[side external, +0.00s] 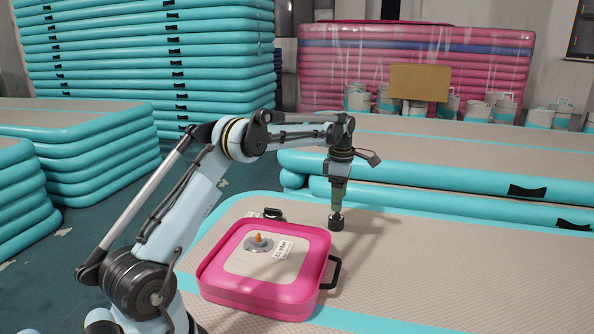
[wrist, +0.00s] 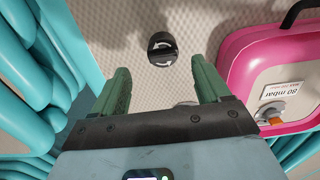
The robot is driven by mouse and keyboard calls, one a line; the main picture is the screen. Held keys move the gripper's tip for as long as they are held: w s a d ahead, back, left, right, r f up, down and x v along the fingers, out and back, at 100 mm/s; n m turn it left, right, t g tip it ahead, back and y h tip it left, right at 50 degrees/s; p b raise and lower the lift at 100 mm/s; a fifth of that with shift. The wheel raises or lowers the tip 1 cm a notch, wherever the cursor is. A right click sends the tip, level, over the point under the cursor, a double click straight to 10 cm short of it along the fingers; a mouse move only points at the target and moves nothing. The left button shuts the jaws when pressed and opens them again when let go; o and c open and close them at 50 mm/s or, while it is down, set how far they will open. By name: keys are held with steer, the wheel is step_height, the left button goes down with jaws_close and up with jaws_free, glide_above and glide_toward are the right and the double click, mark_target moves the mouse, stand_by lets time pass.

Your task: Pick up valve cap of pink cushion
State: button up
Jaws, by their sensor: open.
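The pink cushion (side external: 222,278) lies on the beige mat, with an orange valve stem (side external: 258,238) in a grey ring on its top. It also shows at the right of the wrist view (wrist: 238,72). A black round cap (side external: 336,223) with white curved arrows sits on the mat to the right of the cushion. In the wrist view the cap (wrist: 162,48) lies just beyond my fingertips, roughly centred between them. My gripper (side external: 337,205) points down above the cap, its green fingers open and empty in the wrist view (wrist: 162,74).
The beige mat (side external: 420,270) has turquoise edges and free room to the right. The cushion's black handle (side external: 333,272) sticks out toward the cap's side. A black item (side external: 272,213) lies behind the cushion. Turquoise mats (side external: 430,170) stand behind.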

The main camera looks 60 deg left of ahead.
mark_target(337, 214)
steer(key=shift+s+f, duration=0.2)
steer(key=shift+f, duration=2.95)
steer(key=shift+c, duration=0.4)
steer(key=c, duration=1.1)
steer(key=shift+r, duration=0.15)
